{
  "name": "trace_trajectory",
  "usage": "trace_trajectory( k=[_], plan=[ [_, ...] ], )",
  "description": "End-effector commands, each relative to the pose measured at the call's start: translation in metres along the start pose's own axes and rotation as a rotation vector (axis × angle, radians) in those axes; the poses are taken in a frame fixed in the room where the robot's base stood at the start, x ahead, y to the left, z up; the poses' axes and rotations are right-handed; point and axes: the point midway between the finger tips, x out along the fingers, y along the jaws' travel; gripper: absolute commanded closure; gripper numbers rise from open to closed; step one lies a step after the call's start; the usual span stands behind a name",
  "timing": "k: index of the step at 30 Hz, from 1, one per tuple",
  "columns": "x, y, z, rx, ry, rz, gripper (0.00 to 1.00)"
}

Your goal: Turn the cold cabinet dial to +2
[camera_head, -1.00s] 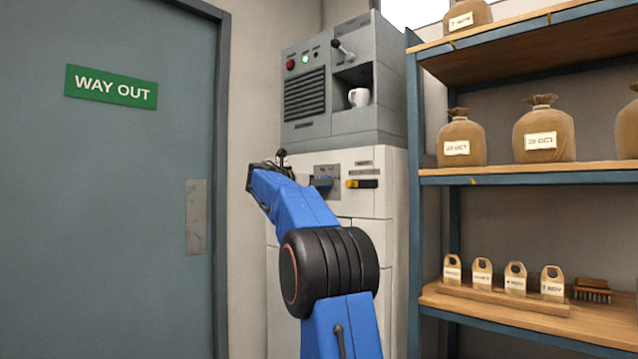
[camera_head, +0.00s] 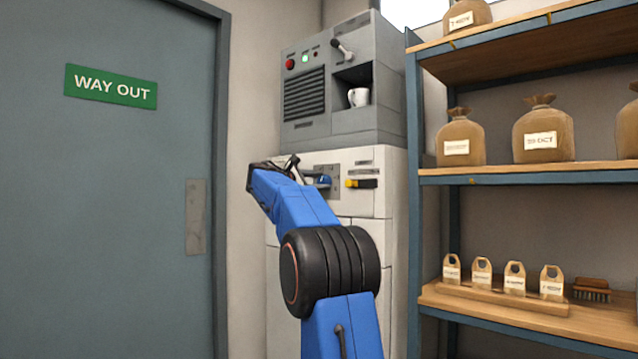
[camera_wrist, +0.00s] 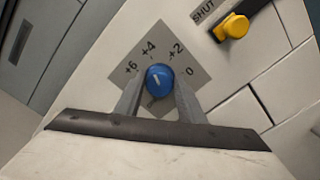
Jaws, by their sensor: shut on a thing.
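The cold cabinet dial is a round blue knob (camera_wrist: 160,80) with a short white pointer line, on a grey diamond-shaped plate (camera_wrist: 165,35) marked +6, +4, +2 and 0. My gripper (camera_wrist: 158,88) is shut on the knob, one finger on each side. The white line leans up and left in the wrist view, roughly toward the +4 mark; its exact setting is hard to tell. In the head view the plate (camera_head: 334,180) shows on the white cabinet front (camera_head: 352,206), with my gripper (camera_head: 311,180) against it from the left.
A yellow knob (camera_wrist: 236,26) on a black bar, near the word SHUT, sits right of the dial. A grey machine (camera_head: 305,100) with a white cup (camera_head: 358,97) stands above the cabinet. Shelves with sacks (camera_head: 461,140) are at right, a WAY OUT door (camera_head: 150,190) at left.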

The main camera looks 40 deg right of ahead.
Motion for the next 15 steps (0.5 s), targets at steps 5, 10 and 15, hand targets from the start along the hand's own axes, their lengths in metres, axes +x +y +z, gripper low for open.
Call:
trace_trajectory(
  k=[5, 10, 15],
  plan=[
    [0.0002, -0.0009, 0.0004, 0.167, -0.001, 0.0, 0.87],
    [0.0002, -0.0017, 0.0003, 0.329, -0.001, 0.0, 0.87],
    [0.0002, -0.0024, 0.0, 0.486, -0.001, -0.001, 0.87]
  ],
)
